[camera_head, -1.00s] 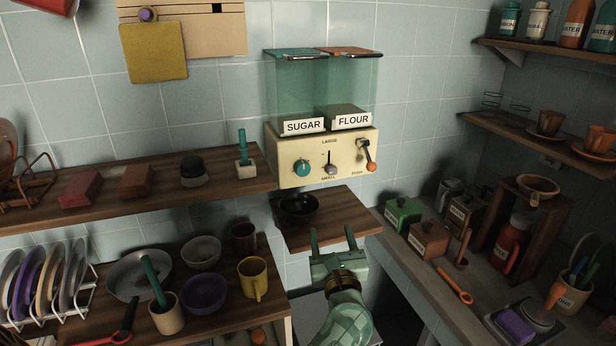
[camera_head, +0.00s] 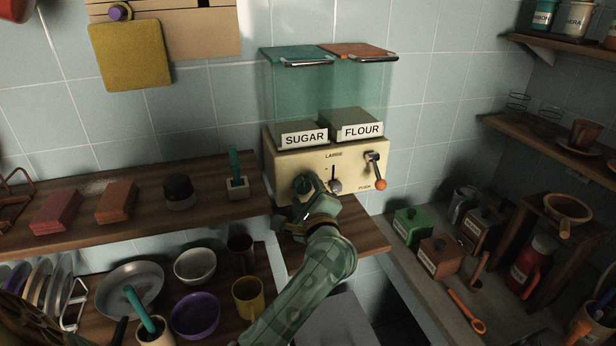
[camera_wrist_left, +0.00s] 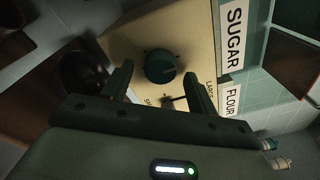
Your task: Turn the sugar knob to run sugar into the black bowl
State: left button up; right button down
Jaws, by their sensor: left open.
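The teal sugar knob (camera_head: 303,184) is on the cream front panel of the dispenser (camera_head: 345,160), below the SUGAR label (camera_head: 304,139). My left gripper (camera_head: 311,194) is at the panel and partly covers the knob. In the left wrist view the knob (camera_wrist_left: 160,66) shows between and just ahead of the two spread fingers (camera_wrist_left: 158,80); I cannot tell whether they touch it. The black bowl (camera_wrist_left: 84,74) shows dimly at the left in the wrist view; in the head view my gripper and arm hide it. My right gripper is not in view.
A small lever (camera_head: 335,186) is close right of my gripper, and the flour lever with an orange tip (camera_head: 380,184) is farther right. The small wooden shelf (camera_head: 365,236) is below the dispenser. A shelf with several items (camera_head: 140,225) is at left.

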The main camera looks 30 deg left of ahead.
pick_arm(q)
jog(key=shift+w+a, duration=0.4)
jog(key=shift+s, duration=0.1)
jog(key=shift+c, duration=0.3)
jog(key=c, duration=0.9)
jog(key=shift+c, duration=0.2)
